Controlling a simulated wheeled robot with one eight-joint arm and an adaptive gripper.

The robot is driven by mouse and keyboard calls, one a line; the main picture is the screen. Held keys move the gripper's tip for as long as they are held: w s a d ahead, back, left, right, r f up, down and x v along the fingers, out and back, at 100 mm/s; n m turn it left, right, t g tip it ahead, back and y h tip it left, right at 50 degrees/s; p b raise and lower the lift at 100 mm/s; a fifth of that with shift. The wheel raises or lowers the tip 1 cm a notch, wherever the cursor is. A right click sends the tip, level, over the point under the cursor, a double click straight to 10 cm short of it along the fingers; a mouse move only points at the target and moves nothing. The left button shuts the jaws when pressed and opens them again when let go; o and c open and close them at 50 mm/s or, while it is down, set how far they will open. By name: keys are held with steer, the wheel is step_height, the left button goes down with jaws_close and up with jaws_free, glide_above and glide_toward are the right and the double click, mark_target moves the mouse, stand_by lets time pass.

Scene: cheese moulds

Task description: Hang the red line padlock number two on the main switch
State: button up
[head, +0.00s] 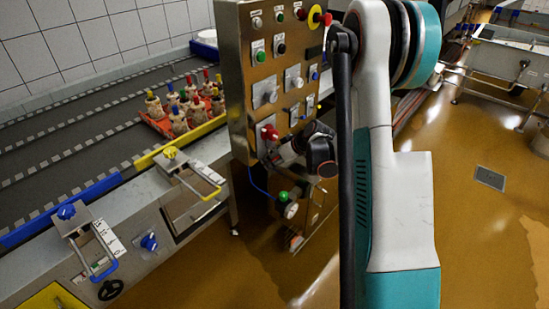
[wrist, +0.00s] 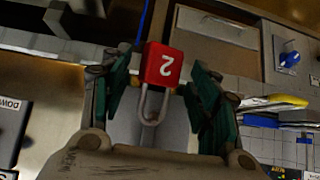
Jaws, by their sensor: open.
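A red padlock (wrist: 162,66) with a white 2 shows in the wrist view, its numeral upside down there and its metal shackle (wrist: 152,105) toward the bottom of the picture. It lies between the two spread fingers of my gripper (wrist: 160,92), with gaps visible on both sides. What the shackle hangs on, if anything, cannot be told. In the head view my gripper (head: 278,153) is at the lower part of the steel control panel (head: 245,85), just below a red item (head: 269,132). A red knob on a yellow plate (head: 315,17) is at the panel's top right; which control is the main switch is unclear.
The panel carries several knobs and switches. A conveyor (head: 70,150) with an orange crate (head: 158,125) of colour-topped items is at left. Metal clamps (head: 190,175) stand along its near rail. Open brown floor (head: 460,220) lies right of my arm.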

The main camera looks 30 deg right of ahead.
steer(key=v, duration=1.2)
steer(key=shift+s+a, duration=0.1)
steer(key=shift+a, duration=0.05)
